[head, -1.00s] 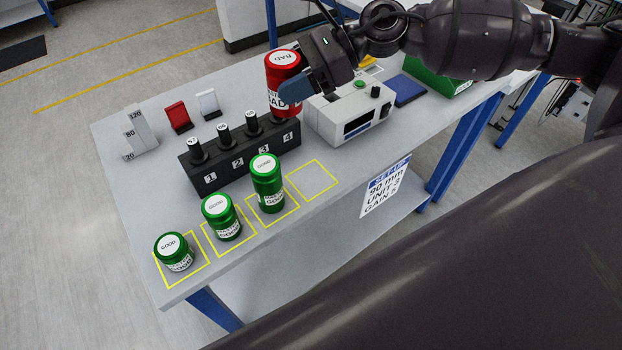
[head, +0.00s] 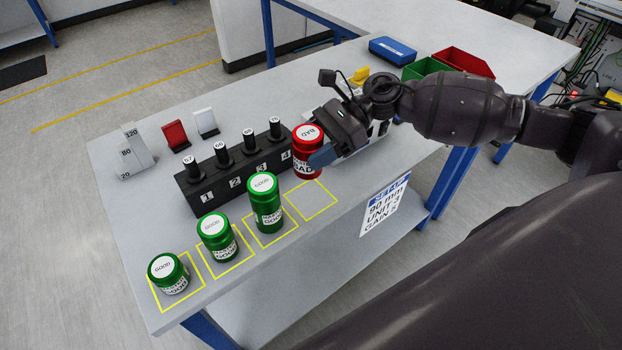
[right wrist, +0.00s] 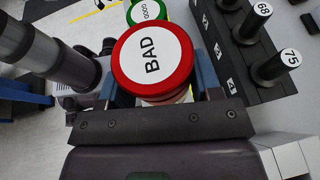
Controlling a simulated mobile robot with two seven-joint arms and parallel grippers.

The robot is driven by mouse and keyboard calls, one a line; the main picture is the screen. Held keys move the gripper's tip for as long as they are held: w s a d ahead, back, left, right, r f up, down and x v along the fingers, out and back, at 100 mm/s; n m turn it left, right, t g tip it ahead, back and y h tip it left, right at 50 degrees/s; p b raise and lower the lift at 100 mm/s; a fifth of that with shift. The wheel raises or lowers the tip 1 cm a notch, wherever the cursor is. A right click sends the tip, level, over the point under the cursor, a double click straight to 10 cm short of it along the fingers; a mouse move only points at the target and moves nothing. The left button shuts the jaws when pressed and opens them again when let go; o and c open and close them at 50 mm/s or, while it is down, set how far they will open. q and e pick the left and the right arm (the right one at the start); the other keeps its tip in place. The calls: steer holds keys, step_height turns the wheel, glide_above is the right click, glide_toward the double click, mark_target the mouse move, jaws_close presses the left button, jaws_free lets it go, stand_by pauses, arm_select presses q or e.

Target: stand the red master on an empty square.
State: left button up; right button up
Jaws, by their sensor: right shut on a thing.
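The red master (head: 304,168), a red can with a white BAD label on its lid, is held in my right gripper (head: 318,150). Its red lid (right wrist: 152,58) fills the middle of the right wrist view between the two fingers. It hangs just behind the empty yellow square (head: 313,201), at the right end of the row; whether its base touches anything is hidden. Three green GOOD masters of differing heights (head: 169,274), (head: 217,238), (head: 265,203) stand on the other yellow squares. My left gripper is out of the head view.
A black block (head: 232,178) with several numbered pegs stands close behind the squares, beside the red master. Green and red bins (head: 464,62) are at the back right. The table's front edge is close.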

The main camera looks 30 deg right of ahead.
step_height(320, 180, down, 9)
steer(key=shift+f, duration=0.1)
stand_by(0.5)
steer(key=shift+f, duration=0.15)
steer(key=o, duration=1.1)
